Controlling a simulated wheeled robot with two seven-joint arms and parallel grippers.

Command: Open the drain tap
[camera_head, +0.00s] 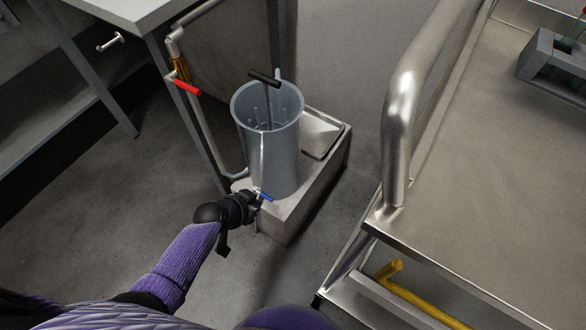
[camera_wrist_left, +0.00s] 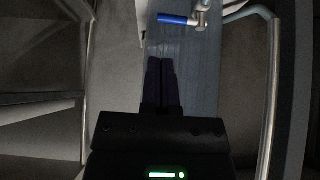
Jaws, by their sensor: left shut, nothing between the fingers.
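A grey cylindrical tank (camera_head: 277,150) stands on a low metal base. A small tap with a blue lever (camera_head: 265,196) sits low on its near side. In the left wrist view the blue lever (camera_wrist_left: 175,19) points left from a metal tap body (camera_wrist_left: 203,16). My left gripper (camera_head: 253,200) is close beside the tap in the head view, partly hiding it. In the left wrist view its fingers (camera_wrist_left: 161,68) are together and empty, below the lever in the picture, with a gap visible between. My right gripper is not in view.
A pipe with a red-handled valve (camera_head: 187,87) runs down left of the tank. A black-handled rod (camera_head: 264,78) stands in the tank. A metal cart (camera_head: 460,170) with a thick rail is at right. A yellow handle (camera_head: 410,295) shows under it.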

